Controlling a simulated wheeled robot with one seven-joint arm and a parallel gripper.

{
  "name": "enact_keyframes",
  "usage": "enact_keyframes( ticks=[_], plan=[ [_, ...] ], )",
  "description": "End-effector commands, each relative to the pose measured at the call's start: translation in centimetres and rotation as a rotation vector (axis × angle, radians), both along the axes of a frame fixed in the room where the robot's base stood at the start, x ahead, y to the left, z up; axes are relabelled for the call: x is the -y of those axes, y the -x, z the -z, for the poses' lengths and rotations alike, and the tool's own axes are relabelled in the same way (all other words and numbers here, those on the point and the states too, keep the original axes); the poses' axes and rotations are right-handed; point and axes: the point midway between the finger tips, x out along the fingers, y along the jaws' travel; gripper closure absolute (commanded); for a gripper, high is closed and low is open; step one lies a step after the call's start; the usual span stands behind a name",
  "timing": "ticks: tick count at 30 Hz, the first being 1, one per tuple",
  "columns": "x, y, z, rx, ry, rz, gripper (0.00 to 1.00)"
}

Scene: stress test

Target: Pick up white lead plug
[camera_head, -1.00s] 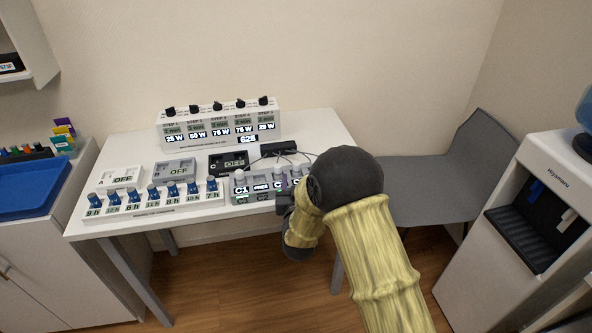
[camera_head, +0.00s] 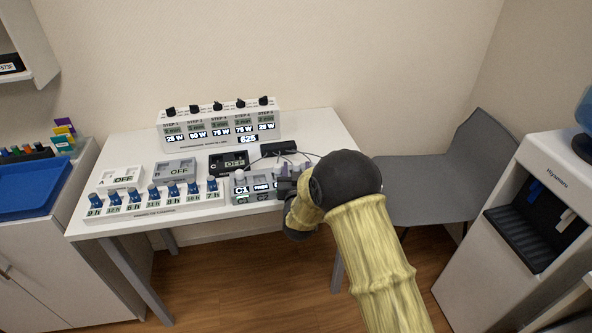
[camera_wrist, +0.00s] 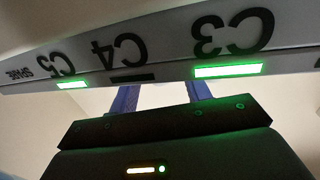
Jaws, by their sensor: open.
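In the head view thin leads (camera_head: 283,154) curve from a black box at the back of the table towards the grey channel panel (camera_head: 240,193) labelled C1. A small white round piece (camera_head: 241,174) stands at its left end; I cannot tell whether it is the white lead plug. My gripper (camera_head: 284,187) is at the right part of this panel, partly hidden by my arm. In the wrist view the fingers of my gripper (camera_wrist: 163,96) are apart with nothing visible between them. The panel front (camera_wrist: 165,50) appears upside down, with C3, C4, C5 and SPARE labels. No plug shows there.
A row of blue-topped pieces (camera_head: 153,194) stands along the table's front left. Modules A (camera_head: 121,177), B and C lie behind it. A white stepped console (camera_head: 220,127) stands at the back. A grey chair (camera_head: 430,190) and water dispenser (camera_head: 520,215) are at the right.

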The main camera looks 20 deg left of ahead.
Motion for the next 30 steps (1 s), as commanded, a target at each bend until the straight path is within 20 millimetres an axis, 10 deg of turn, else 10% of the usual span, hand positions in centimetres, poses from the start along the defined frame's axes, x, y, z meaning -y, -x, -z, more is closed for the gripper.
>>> enact_keyframes(
  ticks=[9,20,30],
  plan=[
    [0.0,0.0,0.0,0.0,0.0,0.0,1.0],
    [0.0,0.0,-0.8,0.002,-0.002,0.0,1.0],
    [0.0,0.0,-6.9,0.004,-0.004,0.0,1.0]
  ],
)
